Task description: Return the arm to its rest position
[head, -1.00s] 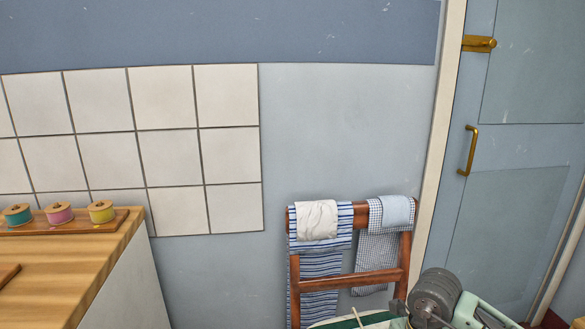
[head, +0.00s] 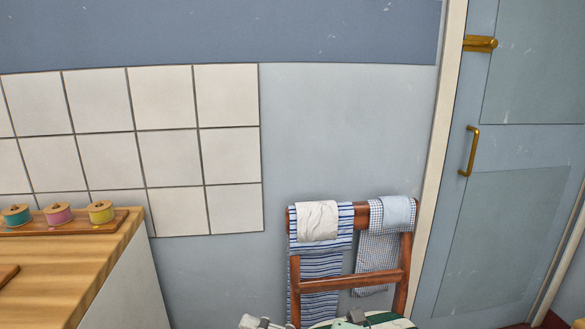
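Small pale and dark grey pieces (head: 350,319) show at the bottom edge, right of centre, and look like parts of my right arm or gripper. They are cut off by the frame, so its fingers cannot be made out as open or shut. My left gripper is not in view.
A wooden rack (head: 350,282) with a striped towel (head: 321,262), a white cloth (head: 316,220) and checked cloths (head: 376,247) stands by the wall. A wooden counter (head: 75,262) with thread spools (head: 58,214) is at left. A blue door (head: 500,230) is at right.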

